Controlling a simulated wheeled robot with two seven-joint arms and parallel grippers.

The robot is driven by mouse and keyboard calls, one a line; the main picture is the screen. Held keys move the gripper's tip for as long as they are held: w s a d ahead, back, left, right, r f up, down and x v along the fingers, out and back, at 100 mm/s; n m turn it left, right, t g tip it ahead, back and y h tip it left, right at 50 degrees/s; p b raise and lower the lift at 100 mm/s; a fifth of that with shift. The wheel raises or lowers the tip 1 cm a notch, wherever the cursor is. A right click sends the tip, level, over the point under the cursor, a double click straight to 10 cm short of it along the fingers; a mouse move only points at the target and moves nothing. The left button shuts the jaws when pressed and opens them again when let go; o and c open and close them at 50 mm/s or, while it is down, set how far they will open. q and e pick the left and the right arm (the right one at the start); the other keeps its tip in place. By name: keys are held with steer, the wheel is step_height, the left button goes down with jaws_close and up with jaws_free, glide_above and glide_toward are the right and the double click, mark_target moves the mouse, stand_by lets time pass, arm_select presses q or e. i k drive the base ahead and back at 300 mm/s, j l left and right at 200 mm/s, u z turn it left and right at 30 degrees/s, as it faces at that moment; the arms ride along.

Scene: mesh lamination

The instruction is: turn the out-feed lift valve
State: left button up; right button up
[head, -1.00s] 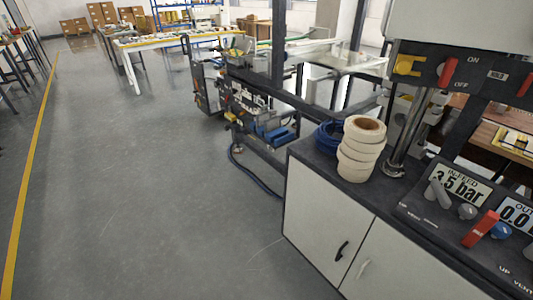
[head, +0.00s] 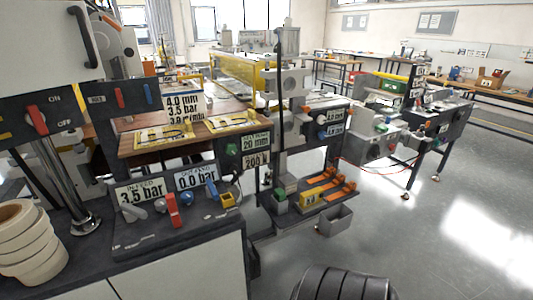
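The valve panel (head: 178,222) lies on the dark bench top at the lower left. Its in-feed display (head: 140,194) reads 3.5 bar and its out-feed display (head: 197,177) reads 0.0 bar. Below the out-feed display are a blue knob (head: 187,198) and a blue lever (head: 212,189). A red lever (head: 173,211) stands left of them, and a grey lever (head: 133,211) sits below the in-feed display. The small labels are too small to tell which control is the out-feed lift valve.
A stack of cream rolls (head: 30,245) stands at the far left. A yellow box (head: 227,200) is at the panel's right end. A lower shelf (head: 300,205) with orange parts and a grey bin (head: 334,220) jut out right of the bench.

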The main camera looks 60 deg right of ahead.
mark_target(211, 192)
steer(key=z, duration=1.45)
